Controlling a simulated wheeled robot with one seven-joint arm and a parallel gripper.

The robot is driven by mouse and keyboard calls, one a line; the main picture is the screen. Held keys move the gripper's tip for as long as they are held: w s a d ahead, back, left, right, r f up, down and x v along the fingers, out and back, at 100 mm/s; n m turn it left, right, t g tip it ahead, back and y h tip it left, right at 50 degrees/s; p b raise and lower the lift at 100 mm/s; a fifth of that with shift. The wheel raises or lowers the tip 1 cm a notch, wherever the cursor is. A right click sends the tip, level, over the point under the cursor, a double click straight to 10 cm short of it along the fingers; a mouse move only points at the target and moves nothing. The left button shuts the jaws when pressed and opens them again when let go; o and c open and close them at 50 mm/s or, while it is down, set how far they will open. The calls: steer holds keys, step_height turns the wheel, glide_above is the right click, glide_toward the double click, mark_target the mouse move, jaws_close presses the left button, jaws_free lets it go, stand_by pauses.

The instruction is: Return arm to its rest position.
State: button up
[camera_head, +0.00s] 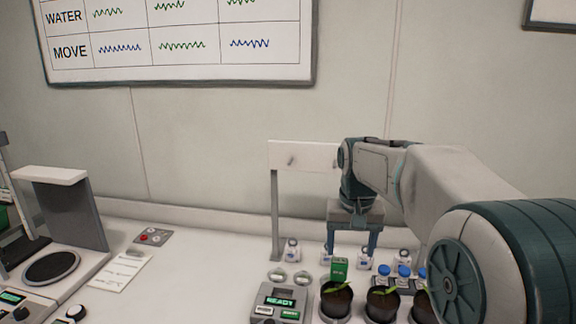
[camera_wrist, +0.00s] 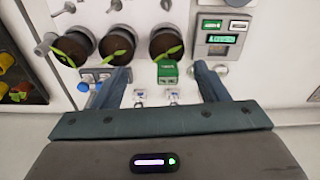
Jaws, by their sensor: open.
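My gripper (camera_head: 352,243) is at the end of my arm, pointing down above the back part of the white bench. Its two blue-grey fingers are apart with nothing held between them. The open fingers also show in the wrist view (camera_wrist: 166,88). Below and in front of it are several potted seedlings; one pot (camera_head: 336,300) has a green tag (camera_head: 339,268) beside its rim. In the wrist view the green tag (camera_wrist: 167,74) lies beyond the fingertips, between them in the picture and apart from them. My arm covers part of the right side of the bench.
A device with a green READY display (camera_head: 279,301) stands left of the pots. Small white bottles (camera_head: 292,250) and blue-capped vials (camera_head: 404,271) stand near the gripper. A post with a white panel (camera_head: 290,158) rises behind. Bench space around the paper sheet (camera_head: 118,275) is mostly clear.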

steer(key=s+f+t, duration=0.1)
steer(key=s+f, duration=0.2)
steer(key=s, duration=0.7)
steer(key=s+f+n+t, duration=0.1)
steer(key=s+f, duration=0.3)
steer(key=s, duration=0.7)
steer(key=shift+s+d+f, duration=0.15)
steer(key=shift+s+f, duration=0.1)
steer(key=shift+s, duration=0.05)
stand_by(1.5)
